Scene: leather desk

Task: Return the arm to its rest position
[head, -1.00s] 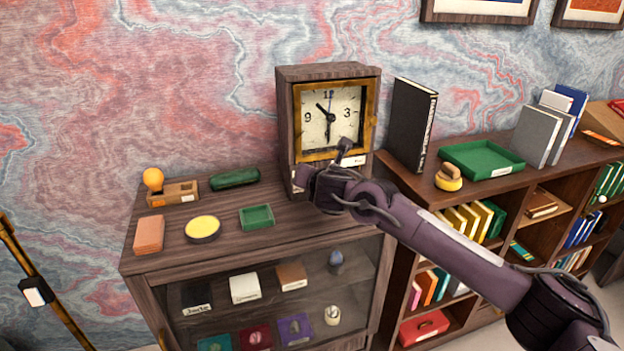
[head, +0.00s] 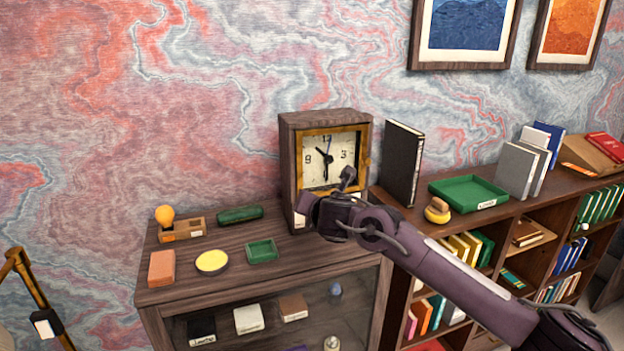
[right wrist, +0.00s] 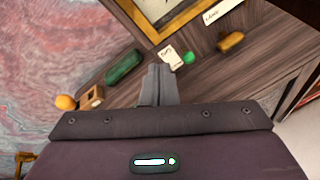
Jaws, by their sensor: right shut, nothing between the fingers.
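My right arm comes in from the lower right in the head view. Its gripper (head: 347,180) is in front of the lower part of a wooden clock (head: 329,160) with a brass frame. In the right wrist view the gripper (right wrist: 158,72) is shut and empty, its fingers together above the cabinet top. The clock's brass frame (right wrist: 178,28) shows at the top of that view. A small white card (right wrist: 170,57) lies just beyond the fingertips. My left gripper is not in either view.
A black book (head: 402,163) and a larger green tray (head: 468,191) stand right.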

